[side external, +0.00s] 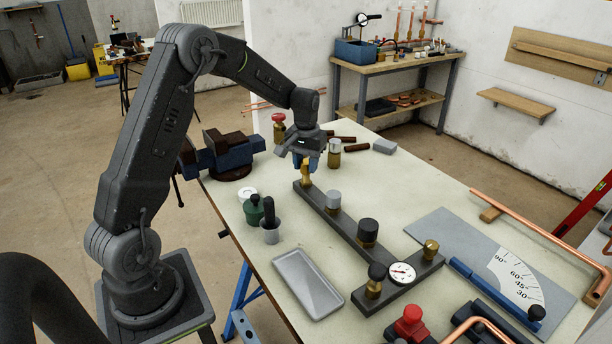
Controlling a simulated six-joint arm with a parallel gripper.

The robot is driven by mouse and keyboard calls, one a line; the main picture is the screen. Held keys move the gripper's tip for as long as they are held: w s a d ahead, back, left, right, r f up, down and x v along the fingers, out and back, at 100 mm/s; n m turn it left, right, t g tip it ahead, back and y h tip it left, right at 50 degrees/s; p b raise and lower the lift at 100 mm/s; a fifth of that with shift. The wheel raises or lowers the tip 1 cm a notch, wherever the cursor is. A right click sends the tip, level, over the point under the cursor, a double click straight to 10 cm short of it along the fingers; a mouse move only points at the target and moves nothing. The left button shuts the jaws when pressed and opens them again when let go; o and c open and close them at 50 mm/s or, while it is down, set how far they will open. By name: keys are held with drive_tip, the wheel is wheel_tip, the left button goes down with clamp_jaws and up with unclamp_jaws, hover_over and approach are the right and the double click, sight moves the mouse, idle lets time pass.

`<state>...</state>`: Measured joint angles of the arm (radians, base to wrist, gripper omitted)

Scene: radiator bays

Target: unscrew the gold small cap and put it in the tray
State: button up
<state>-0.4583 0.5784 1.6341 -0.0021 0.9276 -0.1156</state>
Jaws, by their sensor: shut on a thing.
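My gripper (307,163), with blue fingertips, points down over the far end of a dark manifold bar (345,224). It is shut on the gold small cap, which is largely hidden between the fingers. A gold-coloured part (305,179) shows just below the fingertips, at the bar's far end; I cannot tell whether cap and fitting are apart. Another gold cap (431,246) sits on the bar's short arm at the right. The grey tray (280,262) lies empty on the bench at the near left.
The bar also carries a grey cap (333,198), a large black cap (368,228), a smaller black cap (377,271) and a gauge (402,273). A blue vise (225,150) is at the bench's left edge.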

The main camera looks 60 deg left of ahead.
drive_tip(key=shift+r, duration=1.45)
drive_tip(key=shift+d+r, duration=0.1)
drive_tip(key=shift+d, duration=0.3)
drive_tip(key=s+d, duration=0.2)
drive_tip(key=d, duration=0.7)
hover_over(306, 282)
wheel_tip(306, 282, down, 5)
drive_tip(key=shift+r, duration=0.1)
drive_tip(key=shift+f, duration=2.45)
drive_tip(key=shift+f, duration=0.15)
